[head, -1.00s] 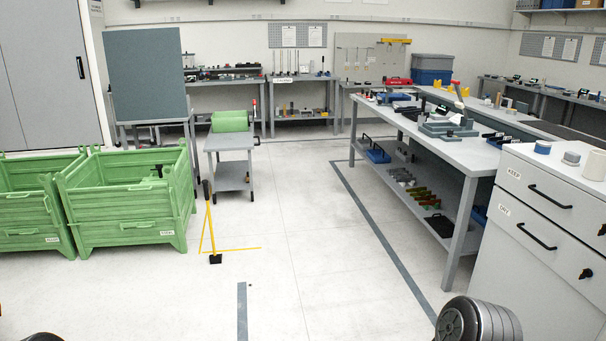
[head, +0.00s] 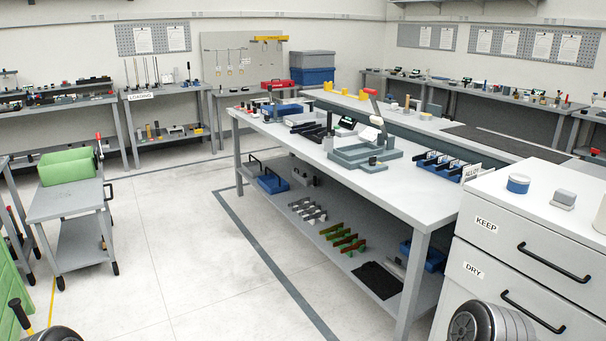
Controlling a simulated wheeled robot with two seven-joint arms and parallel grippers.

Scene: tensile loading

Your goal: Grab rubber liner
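I cannot identify the rubber liner for certain. A flat black sheet (head: 378,280) that may be it lies on the lower shelf (head: 335,258) of the long workbench, near its front end. A green block-like piece or bin (head: 68,167) sits on the small grey cart at left. Neither of my grippers is in view; only rounded dark parts of my arms show at the bottom edge.
The workbench (head: 300,140) carries a grey fixture (head: 362,155), black tools and blue trays. A white drawer cabinet (head: 535,235) marked KEEP and DRY stands at right. The cart (head: 70,200) stands at left. The floor (head: 190,250) between cart and workbench is clear.

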